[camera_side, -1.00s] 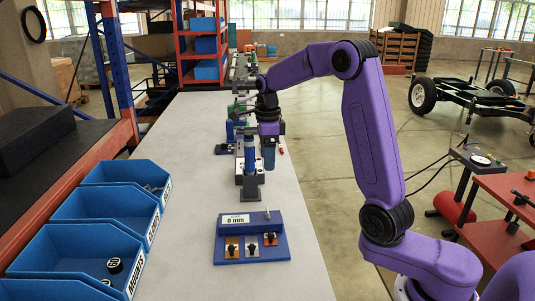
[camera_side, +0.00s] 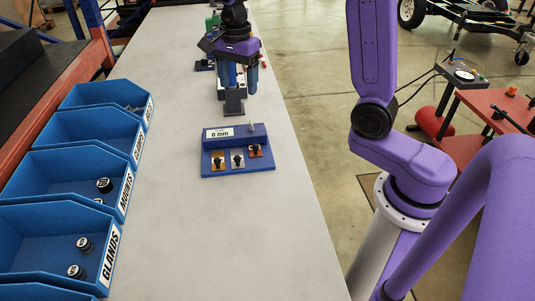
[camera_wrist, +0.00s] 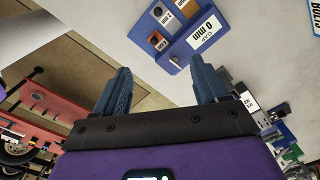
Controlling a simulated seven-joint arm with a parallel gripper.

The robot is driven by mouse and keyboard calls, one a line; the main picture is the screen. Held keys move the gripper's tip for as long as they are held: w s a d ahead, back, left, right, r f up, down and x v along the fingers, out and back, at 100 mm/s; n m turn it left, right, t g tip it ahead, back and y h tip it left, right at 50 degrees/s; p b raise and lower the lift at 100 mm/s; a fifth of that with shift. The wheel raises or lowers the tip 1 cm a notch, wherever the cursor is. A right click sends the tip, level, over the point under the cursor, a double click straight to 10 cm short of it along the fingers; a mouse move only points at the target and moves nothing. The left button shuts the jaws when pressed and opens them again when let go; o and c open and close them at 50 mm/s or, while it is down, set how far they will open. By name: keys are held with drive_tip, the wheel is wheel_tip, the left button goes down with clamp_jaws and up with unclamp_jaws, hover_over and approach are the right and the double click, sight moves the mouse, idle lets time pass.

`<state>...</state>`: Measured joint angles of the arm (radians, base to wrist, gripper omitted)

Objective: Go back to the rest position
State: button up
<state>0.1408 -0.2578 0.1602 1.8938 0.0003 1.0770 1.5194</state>
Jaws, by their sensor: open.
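My gripper (camera_side: 237,80) is at the top middle of the side view, with its purple hand pointing down over the far part of the bench. In the wrist view my gripper (camera_wrist: 163,85) shows two blue fingers spread wide apart, with nothing between them. A dark grey fixture (camera_side: 234,102) stands by the fingers in the side view. I cannot tell its exact distance from them. No light tower can be made out clearly.
A blue gauge panel (camera_side: 238,165) reading "0 mm" sits on the grey bench (camera_side: 220,235); the panel also shows in the wrist view (camera_wrist: 172,62). Blue bins (camera_side: 70,215) line the bench's left side. A red table (camera_side: 490,140) stands right. The near bench is clear.

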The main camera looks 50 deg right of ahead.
drive_tip(key=s+a+n, duration=0.3)
drive_tip(key=s+n, duration=0.4)
drive_tip(key=s+a+n, duration=0.3)
drive_tip(key=s+n, duration=0.4)
drive_tip(key=n, duration=0.1)
drive_tip(key=s+d+f+n, duration=0.1)
drive_tip(key=s+n, duration=0.5)
drive_tip(key=s, duration=0.1)
drive_tip(key=s+d+f+n, duration=0.1)
drive_tip(key=s+f+n, duration=0.1)
drive_tip(key=s+n, duration=0.5)
drive_tip(key=shift+s+d+n, duration=0.3)
drive_tip(key=shift+s, duration=0.3)
drive_tip(key=shift+f, duration=0.1)
